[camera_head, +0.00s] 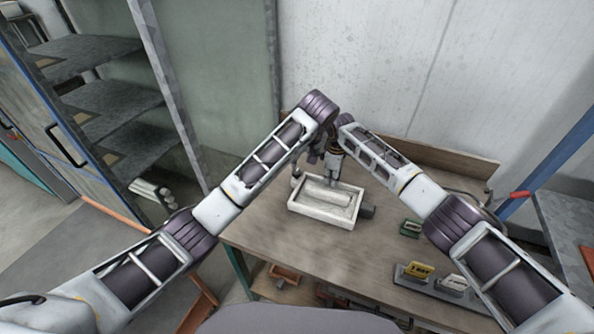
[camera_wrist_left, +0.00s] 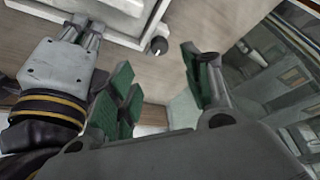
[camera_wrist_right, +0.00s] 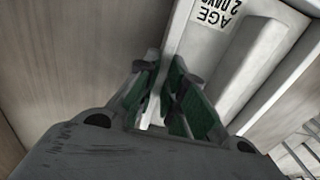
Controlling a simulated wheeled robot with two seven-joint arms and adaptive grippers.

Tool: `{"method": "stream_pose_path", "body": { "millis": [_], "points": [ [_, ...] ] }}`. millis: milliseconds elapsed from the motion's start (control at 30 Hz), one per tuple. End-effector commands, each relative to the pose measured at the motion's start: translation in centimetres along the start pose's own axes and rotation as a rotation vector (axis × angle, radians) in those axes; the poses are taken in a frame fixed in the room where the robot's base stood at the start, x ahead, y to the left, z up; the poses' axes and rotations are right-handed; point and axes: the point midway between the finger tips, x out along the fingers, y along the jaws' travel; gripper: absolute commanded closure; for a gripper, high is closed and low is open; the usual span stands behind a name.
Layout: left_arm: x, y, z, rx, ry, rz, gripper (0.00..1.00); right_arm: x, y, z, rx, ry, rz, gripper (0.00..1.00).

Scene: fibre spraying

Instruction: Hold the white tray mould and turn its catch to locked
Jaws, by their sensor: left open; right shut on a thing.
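The white tray mould (camera_head: 344,219) stands on the wooden table, with a raised block inside it. In the right wrist view, the tray mould (camera_wrist_right: 250,70) carries a label reading "AGE 2 DAYS". My right gripper (camera_wrist_right: 160,95) is shut on the tray's wall; it also shows in the left wrist view (camera_wrist_left: 85,35). My left gripper (camera_wrist_left: 160,70) is open and empty, its green-padded fingers apart near the tray's side. A small dark-tipped knob, apparently the catch (camera_wrist_left: 158,45), sticks out from the tray just beyond those fingers. I cannot tell its setting.
A small green item (camera_head: 410,228) and a rack with yellow and white cards (camera_head: 430,277) lie to the right. The table's front middle is clear. Metal shelves (camera_head: 115,100) stand at left.

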Motion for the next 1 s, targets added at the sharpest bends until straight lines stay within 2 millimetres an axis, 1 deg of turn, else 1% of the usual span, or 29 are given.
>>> {"method": "stream_pose_path", "body": {
  "millis": [167,700,900,1000],
  "points": [
    [1.8,-0.1,0.0,0.0,-0.001,-0.002,0.5,-0.1,0.1,0.0,0.001,0.001,0.002,1.0],
    [8.8,-0.1,0.0,0.001,-0.001,-0.001,0.5,-0.1,0.1,0.0,0.001,0.001,0.002,1.0],
    [10.5,0.0,0.0,0.0,0.0,-0.001,0.5,-0.1,0.1,0.0,0.0,0.001,0.002,1.0],
    [10.9,0.0,0.0,0.0,0.0,0.0,0.5,-0.1,0.1,0.0,0.0,0.001,0.002,1.0]
  ]
}}
